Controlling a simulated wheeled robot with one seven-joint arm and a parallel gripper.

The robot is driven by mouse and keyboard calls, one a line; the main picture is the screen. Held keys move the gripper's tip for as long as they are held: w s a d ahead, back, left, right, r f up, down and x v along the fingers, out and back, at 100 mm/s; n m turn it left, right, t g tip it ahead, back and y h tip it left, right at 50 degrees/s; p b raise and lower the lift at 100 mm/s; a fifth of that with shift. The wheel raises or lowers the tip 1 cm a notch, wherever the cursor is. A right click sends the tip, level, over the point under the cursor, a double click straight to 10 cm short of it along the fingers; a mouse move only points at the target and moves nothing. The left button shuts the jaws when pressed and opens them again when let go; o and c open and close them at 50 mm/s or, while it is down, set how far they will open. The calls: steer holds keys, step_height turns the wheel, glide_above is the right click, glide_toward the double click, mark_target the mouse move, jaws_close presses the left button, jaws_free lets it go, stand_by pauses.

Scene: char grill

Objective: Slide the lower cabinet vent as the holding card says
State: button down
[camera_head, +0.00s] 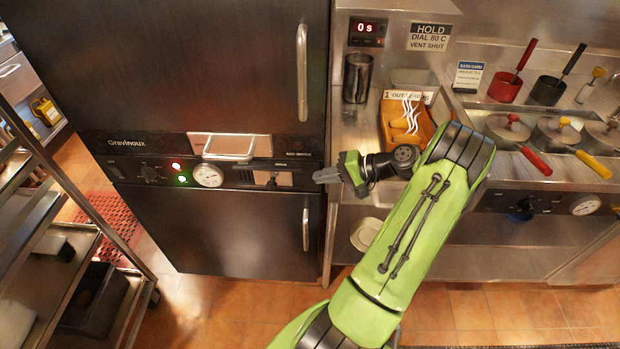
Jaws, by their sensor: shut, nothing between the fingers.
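The holding card (428,37) on the back wall reads "HOLD DIAL 80 C VENT SHUT". The lower cabinet (225,235) is dark steel with its door closed. The control strip above its door carries a small vent-like part with a little tab (271,180), right of the round gauge. The slider's exact position is too small to tell. My gripper (322,176) is shut and empty, pointing left at the strip's right end. It appears a short way right of the vent; whether it touches the cabinet edge I cannot tell.
The strip also holds a knob (150,173), red and green lights and a gauge (208,176). A handle tray (229,147) juts out above. An orange tray (405,122) sits on the counter behind my arm. A rack (60,215) stands at left; floor before the cabinet is clear.

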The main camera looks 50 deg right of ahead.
mark_target(276, 185)
steer(key=b+x, duration=0.1)
steer(key=x, duration=1)
steer(key=shift+w+a+f+b, duration=0.15)
steer(key=shift+w+f+b, duration=0.1)
steer(key=shift+w+b, duration=0.05)
steer(key=w+a, duration=0.1)
steer(key=w, duration=0.1)
steer(key=w+a, duration=0.2)
steer(key=shift+w+a, duration=0.2)
steer(key=shift+r, duration=0.1)
steer(key=shift+a, duration=0.1)
